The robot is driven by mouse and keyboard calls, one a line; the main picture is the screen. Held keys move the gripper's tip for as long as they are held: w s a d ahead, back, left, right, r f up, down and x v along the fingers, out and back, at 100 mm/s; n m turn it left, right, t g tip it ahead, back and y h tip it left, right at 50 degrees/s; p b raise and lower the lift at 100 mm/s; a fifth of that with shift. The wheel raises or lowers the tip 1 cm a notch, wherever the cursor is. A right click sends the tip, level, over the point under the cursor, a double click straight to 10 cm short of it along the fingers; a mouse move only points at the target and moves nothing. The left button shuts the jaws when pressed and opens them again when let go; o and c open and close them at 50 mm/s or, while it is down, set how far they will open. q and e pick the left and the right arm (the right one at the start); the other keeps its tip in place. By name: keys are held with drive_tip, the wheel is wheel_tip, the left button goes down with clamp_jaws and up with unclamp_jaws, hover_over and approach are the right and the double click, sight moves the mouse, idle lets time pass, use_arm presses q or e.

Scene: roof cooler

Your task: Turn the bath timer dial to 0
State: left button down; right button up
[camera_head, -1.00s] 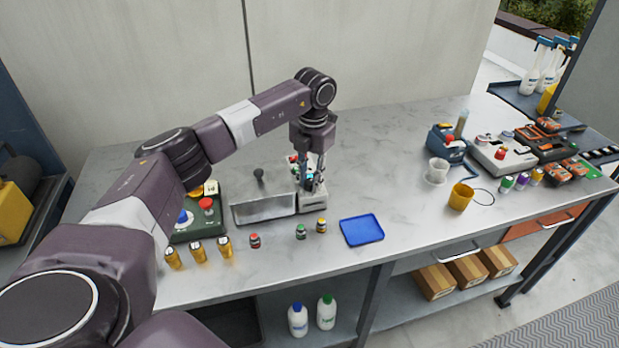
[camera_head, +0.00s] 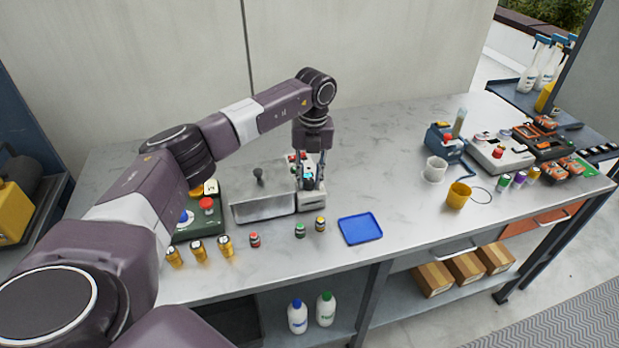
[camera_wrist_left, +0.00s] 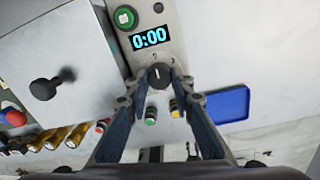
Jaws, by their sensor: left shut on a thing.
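The bath (camera_head: 262,207) is a grey metal box with a lid and a dark knob, on the bench below my left arm. Its control panel (camera_wrist_left: 172,22) is on the right side, with a green button (camera_wrist_left: 125,17) and a display (camera_wrist_left: 150,37) reading 0:00. The black timer dial (camera_wrist_left: 159,75) sits below the display, its white mark pointing roughly towards the display. My left gripper (camera_wrist_left: 160,84) is shut on the dial, one finger on each side; it points down at the panel in the head view (camera_head: 310,182). My right gripper is not in view.
Several small vials (camera_head: 255,240) and gold-coloured cans (camera_head: 198,250) stand along the front. A blue tray (camera_head: 361,229) lies right of the bath. A yellow cup (camera_head: 458,195) and devices stand farther right. The bench between the tray and yellow cup is clear.

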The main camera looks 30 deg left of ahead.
use_arm(q)
drive_tip(key=shift+w+a+r, duration=0.1)
drive_tip(key=shift+w+r, duration=0.05)
drive_tip(key=shift+r, duration=0.05)
drive_tip(key=c, duration=1.8)
unclamp_jaws()
drive_tip(key=shift+o, duration=0.7)
drive_tip(key=shift+f, duration=0.1)
